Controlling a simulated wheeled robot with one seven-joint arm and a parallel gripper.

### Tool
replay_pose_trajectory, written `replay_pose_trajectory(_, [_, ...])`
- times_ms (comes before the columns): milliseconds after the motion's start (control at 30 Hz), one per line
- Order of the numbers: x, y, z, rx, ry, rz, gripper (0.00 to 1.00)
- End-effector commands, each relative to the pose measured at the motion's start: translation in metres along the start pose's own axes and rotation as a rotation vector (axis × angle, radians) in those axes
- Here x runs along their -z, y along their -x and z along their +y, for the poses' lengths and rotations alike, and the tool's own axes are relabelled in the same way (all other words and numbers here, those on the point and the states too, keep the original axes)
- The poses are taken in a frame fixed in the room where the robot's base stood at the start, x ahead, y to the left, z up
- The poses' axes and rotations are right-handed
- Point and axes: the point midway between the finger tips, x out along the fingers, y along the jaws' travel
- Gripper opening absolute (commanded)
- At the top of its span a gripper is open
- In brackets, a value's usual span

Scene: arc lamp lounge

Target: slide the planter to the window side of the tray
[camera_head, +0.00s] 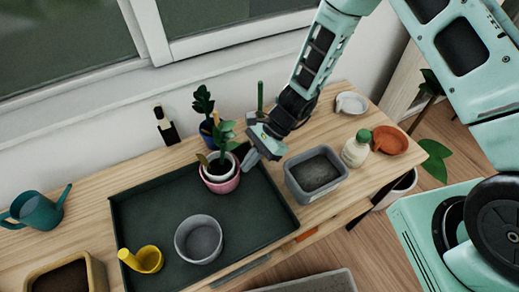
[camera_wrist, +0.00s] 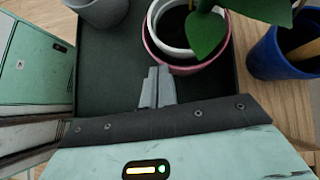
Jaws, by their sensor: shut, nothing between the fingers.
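A pink planter (camera_head: 222,184) with a white inner pot and a leafy plant stands upright on the dark green tray (camera_head: 150,205), near its far right corner. The window is behind the table at the upper left. My gripper (camera_head: 249,161) is shut and empty, low beside the planter's right side. In the wrist view, my closed fingertips (camera_wrist: 159,72) are right by the pink rim (camera_wrist: 180,68); I cannot tell whether they touch. Leaves hide part of the planter's top.
A grey round pot (camera_head: 199,240) and a yellow watering can (camera_head: 144,260) stand on the tray. Beyond its far edge are a blue pot (camera_head: 207,132) and a dark bottle (camera_head: 166,127). A grey rectangular container (camera_head: 315,176) stands right of the tray.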

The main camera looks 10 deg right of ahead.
Motion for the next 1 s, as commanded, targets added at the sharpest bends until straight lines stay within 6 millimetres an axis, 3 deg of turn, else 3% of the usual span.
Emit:
replay_pose_trajectory(467, [-0.005,-0.007,0.000,0.000,0.000,-0.001,0.00])
replay_pose_trajectory(700, [-0.028,-0.032,0.000,0.000,0.001,-0.001,0.00])
replay_pose_trajectory(1000, [-0.033,-0.033,0.000,-0.001,-0.001,0.000,0.00])
